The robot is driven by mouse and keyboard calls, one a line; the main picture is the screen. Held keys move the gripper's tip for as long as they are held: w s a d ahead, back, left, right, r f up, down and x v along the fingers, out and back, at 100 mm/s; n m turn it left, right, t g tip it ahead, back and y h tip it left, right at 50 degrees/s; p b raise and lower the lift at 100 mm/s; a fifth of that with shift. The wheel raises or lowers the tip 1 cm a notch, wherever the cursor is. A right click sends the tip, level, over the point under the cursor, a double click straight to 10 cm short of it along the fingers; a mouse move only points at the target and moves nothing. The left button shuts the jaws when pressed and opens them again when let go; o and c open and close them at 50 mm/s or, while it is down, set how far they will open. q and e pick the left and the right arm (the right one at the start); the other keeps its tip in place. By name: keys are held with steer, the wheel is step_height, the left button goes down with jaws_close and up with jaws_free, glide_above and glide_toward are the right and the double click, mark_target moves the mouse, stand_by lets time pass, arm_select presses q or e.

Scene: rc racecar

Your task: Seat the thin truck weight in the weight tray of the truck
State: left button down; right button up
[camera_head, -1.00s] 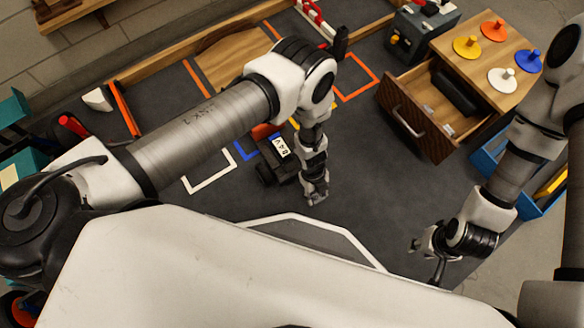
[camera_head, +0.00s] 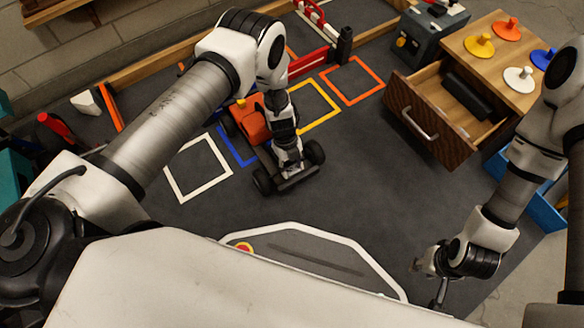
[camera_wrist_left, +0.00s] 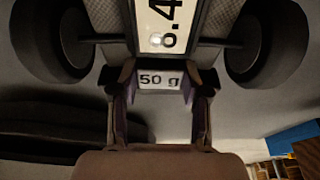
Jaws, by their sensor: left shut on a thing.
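The truck (camera_head: 252,122), orange with black wheels, stands on the dark mat left of centre in the head view, partly hidden by my left arm. My left gripper (camera_head: 287,168) is over its near end, between two wheels. In the left wrist view, that gripper (camera_wrist_left: 160,92) is shut on the thin truck weight (camera_wrist_left: 160,79), a small block marked "50 g". The weight is close to the truck's white numbered label (camera_wrist_left: 165,22); I cannot tell whether it touches the tray. The weight is hidden in the head view. My right gripper (camera_head: 430,275) looks open and empty, low at right.
An open wooden drawer (camera_head: 430,125) stands to the right, below a top with coloured knobbed discs (camera_head: 480,45). A grey toolbox (camera_head: 428,35) is behind it. White (camera_head: 198,167), yellow and orange outlines mark the mat. A white-edged panel (camera_head: 320,235) lies in front.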

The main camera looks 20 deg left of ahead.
arm_select(q)
steer(key=c, duration=0.6)
jaws_free()
steer(key=shift+f, duration=0.25)
steer(key=shift+c, duration=0.2)
steer(key=shift+o, duration=0.4)
steer(key=shift+f, duration=0.1)
